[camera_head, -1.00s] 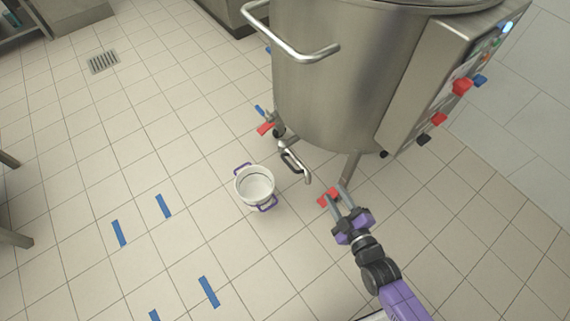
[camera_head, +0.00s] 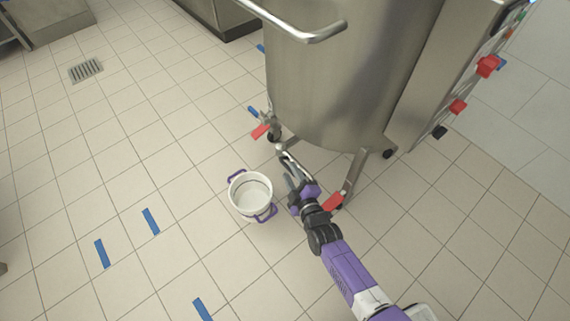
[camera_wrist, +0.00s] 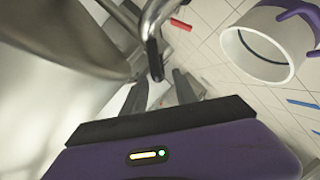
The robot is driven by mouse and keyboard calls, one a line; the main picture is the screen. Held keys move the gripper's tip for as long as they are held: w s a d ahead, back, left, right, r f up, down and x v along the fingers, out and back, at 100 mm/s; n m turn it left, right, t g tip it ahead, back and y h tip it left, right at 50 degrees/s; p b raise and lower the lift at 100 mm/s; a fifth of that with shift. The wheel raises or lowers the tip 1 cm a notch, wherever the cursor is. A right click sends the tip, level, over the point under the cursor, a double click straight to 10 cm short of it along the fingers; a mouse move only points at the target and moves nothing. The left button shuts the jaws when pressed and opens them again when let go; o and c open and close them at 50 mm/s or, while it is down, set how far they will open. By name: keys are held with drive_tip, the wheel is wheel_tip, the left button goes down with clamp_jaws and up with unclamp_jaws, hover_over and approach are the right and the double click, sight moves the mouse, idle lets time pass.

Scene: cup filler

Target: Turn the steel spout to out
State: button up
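The steel spout (camera_head: 291,159) is a bent tube low on the front of the big steel kettle (camera_head: 330,90). Its outer end is partly hidden by my gripper in the head view. In the wrist view the spout (camera_wrist: 150,32) comes down from the top, its dark end just above and between my fingertips. My gripper (camera_head: 291,178) is at the spout's outer end; its fingers stand apart in the wrist view (camera_wrist: 160,88). I cannot tell whether either finger touches the spout. A white pot with purple handles (camera_head: 250,194) stands on the floor left of my gripper.
The kettle's legs have castors with red pedals, one (camera_head: 333,202) close to my wrist on the right. Another red pedal (camera_head: 261,131) is behind the spout. Blue tape strips (camera_head: 151,221) mark the floor at left. The tiled floor is otherwise clear nearby.

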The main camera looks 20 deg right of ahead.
sight(286, 164)
drive_tip(key=b+x, duration=0.3)
drive_tip(key=x, duration=0.1)
drive_tip(key=shift+f+b, duration=0.25)
drive_tip(key=shift+b, duration=0.1)
drive_tip(key=shift+b+x, duration=0.65)
drive_tip(key=shift+x, duration=0.2)
drive_tip(key=shift+r, duration=0.25)
clamp_jaws()
drive_tip(key=shift+d, duration=0.1)
